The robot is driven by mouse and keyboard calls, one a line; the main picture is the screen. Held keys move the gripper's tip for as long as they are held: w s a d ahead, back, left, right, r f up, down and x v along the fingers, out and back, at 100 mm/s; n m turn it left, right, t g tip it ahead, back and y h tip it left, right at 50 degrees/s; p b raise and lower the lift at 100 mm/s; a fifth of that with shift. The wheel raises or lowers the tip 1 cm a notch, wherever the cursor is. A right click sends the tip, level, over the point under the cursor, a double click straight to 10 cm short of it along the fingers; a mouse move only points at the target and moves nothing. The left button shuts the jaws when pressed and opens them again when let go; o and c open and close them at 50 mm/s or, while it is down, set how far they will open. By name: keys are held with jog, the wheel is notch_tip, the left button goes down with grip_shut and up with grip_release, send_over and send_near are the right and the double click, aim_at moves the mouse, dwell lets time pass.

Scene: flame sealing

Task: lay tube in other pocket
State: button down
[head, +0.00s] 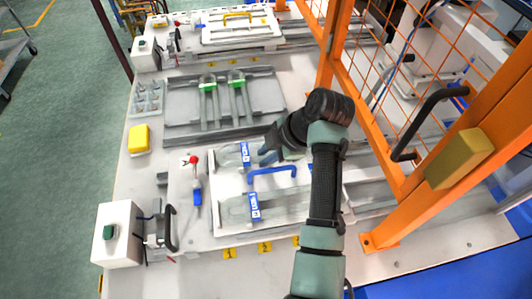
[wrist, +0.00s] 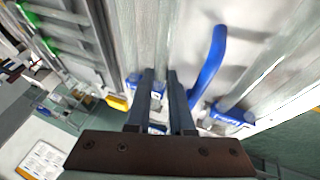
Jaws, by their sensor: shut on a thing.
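A white plate (head: 225,185) with a blue arched handle (head: 273,172) lies on the bench; the handle also shows in the wrist view (wrist: 211,65). Two clear tubes with blue-and-white labels show at the plate, the far one (head: 245,155) and the near one (head: 254,207). My gripper (head: 266,157) is low over the far side of the plate, beside the far tube. In the wrist view my gripper (wrist: 161,76) is shut on that tube, its blue label partly hidden by the fingers. The other tube's blue label (wrist: 231,115) lies to the right. I cannot tell whether the held tube touches its pocket.
A grey tray (head: 178,107) with two green-marked tools (head: 240,95) lies behind the plate. A red-knobbed clamp (head: 195,162), a white box (head: 117,234) and a yellow block (head: 139,139) stand to the left. An orange mesh guard (head: 357,85) closes off the right.

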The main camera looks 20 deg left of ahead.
aim_at(288, 174)
jog(key=c, duration=0.7)
grip_release()
jog(key=b+v, duration=0.2)
jog(key=v, duration=1.1)
jog(key=shift+r, duration=0.1)
jog(key=shift+a, duration=0.1)
